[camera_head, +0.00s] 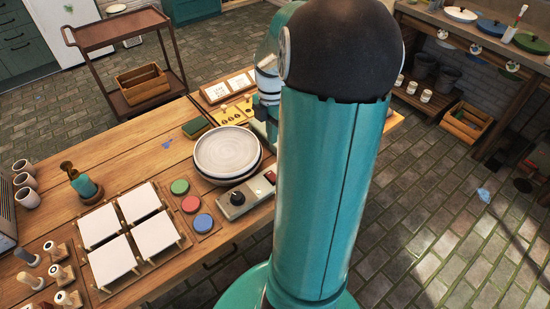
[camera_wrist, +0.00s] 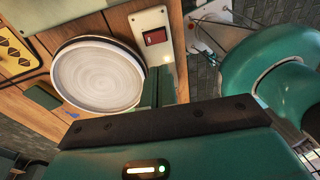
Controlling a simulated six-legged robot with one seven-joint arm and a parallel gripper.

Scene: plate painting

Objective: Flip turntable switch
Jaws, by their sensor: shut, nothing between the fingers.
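The turntable (camera_head: 227,172) stands on the wooden table and bears a round whitish plate (camera_head: 227,150). The plate also shows large in the wrist view (camera_wrist: 98,75). Beside it is a light grey control box (camera_head: 252,190) with a black knob (camera_head: 237,198) and a red switch (camera_head: 270,177). The red switch shows in the wrist view (camera_wrist: 155,37) near the top. My gripper (camera_wrist: 161,82) is shut and empty, with its green fingers below the switch in that view and apart from it. In the head view my arm hides part of the gripper.
Red, green and blue round pieces (camera_head: 190,204) and white tiles (camera_head: 155,235) lie left of the box. A green-and-brass bottle (camera_head: 78,182) and several cups (camera_head: 25,182) stand farther left.

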